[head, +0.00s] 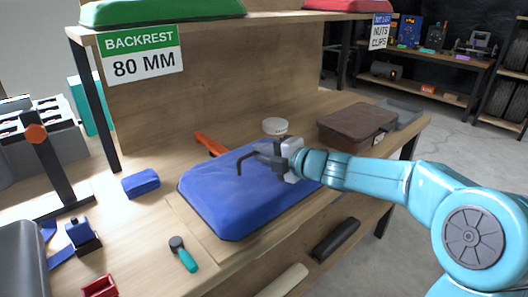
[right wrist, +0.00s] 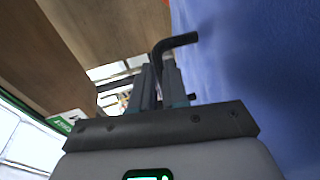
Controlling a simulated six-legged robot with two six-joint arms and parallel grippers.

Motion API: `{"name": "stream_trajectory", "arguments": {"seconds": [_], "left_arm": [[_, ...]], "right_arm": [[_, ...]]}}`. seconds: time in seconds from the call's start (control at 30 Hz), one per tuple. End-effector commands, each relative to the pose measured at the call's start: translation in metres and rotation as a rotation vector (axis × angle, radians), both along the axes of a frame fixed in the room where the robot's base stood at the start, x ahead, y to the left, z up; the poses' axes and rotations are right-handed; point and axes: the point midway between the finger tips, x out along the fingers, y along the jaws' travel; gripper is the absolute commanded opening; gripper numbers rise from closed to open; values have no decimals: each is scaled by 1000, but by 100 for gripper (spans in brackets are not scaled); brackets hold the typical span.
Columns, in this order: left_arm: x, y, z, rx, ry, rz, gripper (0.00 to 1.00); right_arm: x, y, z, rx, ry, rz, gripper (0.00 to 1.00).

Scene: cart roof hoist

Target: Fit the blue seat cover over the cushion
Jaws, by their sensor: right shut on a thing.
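The blue seat cover (head: 235,197) lies as a padded, rounded slab on the bench, with a dark lower edge. It looks drawn over the cushion, whose own surface is hidden. In the right wrist view the blue fabric (right wrist: 255,70) fills the right side. My right gripper (head: 262,159) is over the far part of the cover, shut on a black L-shaped rod (head: 243,163) like a hex key. The rod's bent end also shows between the fingers in the right wrist view (right wrist: 176,42). I cannot tell whether the rod touches the cover. My left gripper is not in view.
A brown case (head: 352,126), a white cup (head: 275,127) and an orange-red tool (head: 209,143) stand behind the cover. A blue block (head: 141,183) and a teal-handled tool (head: 184,255) lie to its left. A shelf with a BACKREST sign (head: 140,54) hangs above.

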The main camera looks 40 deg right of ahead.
Motion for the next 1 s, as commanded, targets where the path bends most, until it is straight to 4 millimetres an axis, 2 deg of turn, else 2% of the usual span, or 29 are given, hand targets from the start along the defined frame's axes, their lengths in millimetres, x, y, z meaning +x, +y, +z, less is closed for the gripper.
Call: {"name": "stream_trajectory", "arguments": {"seconds": [1.0], "left_arm": [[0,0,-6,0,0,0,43]], "right_arm": [[0,0,-8,0,0,0,0]]}}
